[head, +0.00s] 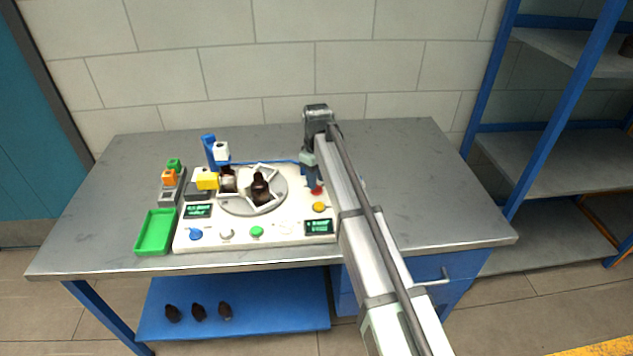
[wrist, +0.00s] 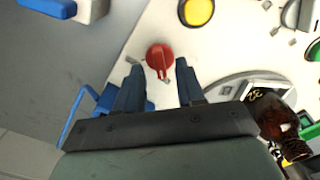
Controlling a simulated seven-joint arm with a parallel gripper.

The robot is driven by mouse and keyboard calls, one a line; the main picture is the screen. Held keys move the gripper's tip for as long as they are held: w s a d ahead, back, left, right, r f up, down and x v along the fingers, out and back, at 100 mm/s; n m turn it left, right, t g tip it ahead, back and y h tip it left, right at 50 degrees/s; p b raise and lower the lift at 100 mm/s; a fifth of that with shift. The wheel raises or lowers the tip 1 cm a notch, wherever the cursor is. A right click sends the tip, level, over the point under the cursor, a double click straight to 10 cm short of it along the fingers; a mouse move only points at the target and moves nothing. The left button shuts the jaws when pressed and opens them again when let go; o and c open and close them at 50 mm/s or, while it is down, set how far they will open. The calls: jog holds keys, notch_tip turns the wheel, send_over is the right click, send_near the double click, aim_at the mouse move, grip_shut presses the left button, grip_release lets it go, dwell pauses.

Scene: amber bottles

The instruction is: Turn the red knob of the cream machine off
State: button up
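The cream machine (head: 285,231) stands on the grey workbench. Its red knob (wrist: 160,57) is round with a raised ridge and sits on the cream panel in the wrist view. In the head view the red knob (head: 316,190) shows only partly, just below my gripper. My gripper (wrist: 156,66) is open, with its two dark fingers apart and the red knob between and slightly beyond their tips. I cannot tell whether the fingers touch the knob. The gripper also shows in the head view (head: 312,180), pointing down at the machine's right side.
A yellow button (wrist: 198,12) is close to the red knob. A turntable (head: 238,207) with amber bottles (head: 261,187) is left of my gripper. A green tray (head: 155,232) is at the bench's left. The bench's right side is clear.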

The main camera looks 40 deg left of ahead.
jog(key=shift+f, duration=0.9)
jog(key=shift+c, duration=0.3)
grip_shut()
